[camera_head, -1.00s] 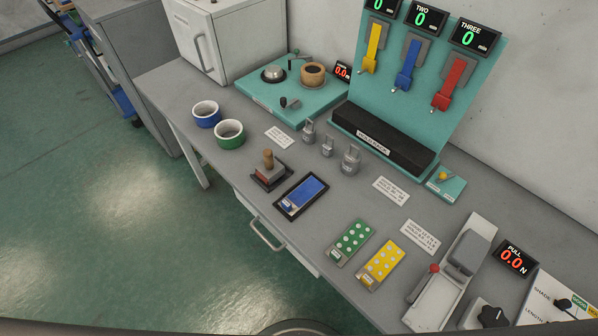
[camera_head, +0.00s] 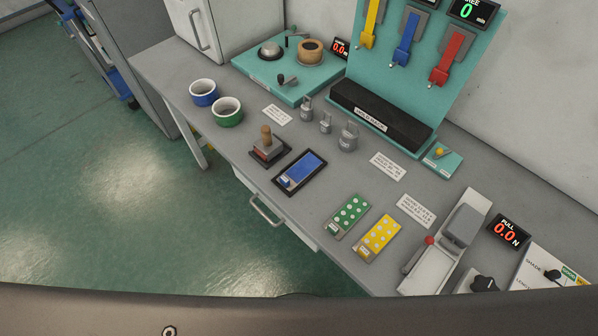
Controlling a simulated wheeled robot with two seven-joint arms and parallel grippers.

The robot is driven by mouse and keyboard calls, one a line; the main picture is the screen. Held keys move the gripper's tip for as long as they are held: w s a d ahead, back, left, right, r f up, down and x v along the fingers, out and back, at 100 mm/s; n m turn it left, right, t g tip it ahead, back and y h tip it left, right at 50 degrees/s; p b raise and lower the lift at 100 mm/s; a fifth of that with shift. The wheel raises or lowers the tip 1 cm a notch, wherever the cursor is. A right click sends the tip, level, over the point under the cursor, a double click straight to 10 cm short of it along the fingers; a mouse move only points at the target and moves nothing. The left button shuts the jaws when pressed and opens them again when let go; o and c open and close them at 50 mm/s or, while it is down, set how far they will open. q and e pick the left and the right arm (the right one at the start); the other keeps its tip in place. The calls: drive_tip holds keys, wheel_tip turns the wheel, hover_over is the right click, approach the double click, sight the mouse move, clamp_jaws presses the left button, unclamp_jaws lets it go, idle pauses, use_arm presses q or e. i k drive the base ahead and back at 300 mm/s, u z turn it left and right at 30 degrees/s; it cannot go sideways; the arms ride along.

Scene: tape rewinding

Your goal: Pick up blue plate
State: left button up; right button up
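The blue plate (camera_head: 306,168) is a flat blue rectangle with a small pale label at its near left end. It lies in a dark tray (camera_head: 282,187) on the grey workbench, right of a wooden-handled stamp (camera_head: 267,141). Nothing covers it. Neither of my grippers is in view.
Green (camera_head: 348,216) and yellow (camera_head: 377,238) dotted plates lie to its right on the bench (camera_head: 226,146). Several grey weights (camera_head: 348,136) stand behind. A teal rack (camera_head: 385,127) with coloured straps rises at the back.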

sight(300, 169)
drive_tip(key=z, duration=1.25)
drive_tip(key=k, duration=0.95)
drive_tip(key=u, duration=0.5)
